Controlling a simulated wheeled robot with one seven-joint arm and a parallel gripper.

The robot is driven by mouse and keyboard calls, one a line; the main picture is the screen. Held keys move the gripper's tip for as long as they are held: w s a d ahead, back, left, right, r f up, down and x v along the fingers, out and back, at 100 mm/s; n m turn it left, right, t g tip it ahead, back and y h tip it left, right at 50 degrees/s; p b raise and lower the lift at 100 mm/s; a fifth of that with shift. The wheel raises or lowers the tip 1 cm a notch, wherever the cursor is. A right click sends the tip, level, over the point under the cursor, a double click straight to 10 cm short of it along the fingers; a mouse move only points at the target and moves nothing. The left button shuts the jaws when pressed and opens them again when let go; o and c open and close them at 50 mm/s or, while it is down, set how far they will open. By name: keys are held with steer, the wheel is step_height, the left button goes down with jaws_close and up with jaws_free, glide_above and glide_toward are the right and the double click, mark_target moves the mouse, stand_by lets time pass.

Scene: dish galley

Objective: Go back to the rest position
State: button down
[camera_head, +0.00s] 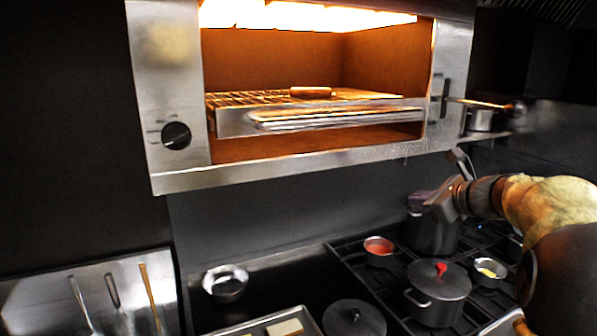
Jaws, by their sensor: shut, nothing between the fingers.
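My gripper (442,194) is at the right, at the end of my arm, which reaches in from the right edge. It shows small and side-on, above or in front of the tall dark pot (432,234) at the back of the stove. Its jaws are shut and I see nothing held in them. I cannot tell the exact gap between the gripper and the pot.
A lit grill oven (172,180) hangs above, with a brown item (311,92) on its rack. On the stove are a red-knobbed lidded pot (438,284) and a bowl of red sauce (378,250). A metal bowl (226,282) stands left of the stove.

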steer(key=s+a+f+n+g+h, duration=0.3)
steer(key=s+a+f+n, duration=0.3)
steer(key=s+f+n, duration=0.6)
steer(key=s+a+f+n+g+h, duration=0.2)
steer(key=s+a+f+n+g, duration=0.4)
steer(key=s+f+n, duration=0.7)
step_height(320, 180, down, 4)
steer(key=shift+s+a+r+n+h, duration=0.25)
steer(key=shift+a+n+h, duration=0.15)
steer(key=shift+n, duration=0.4)
steer(key=shift+w, duration=0.15)
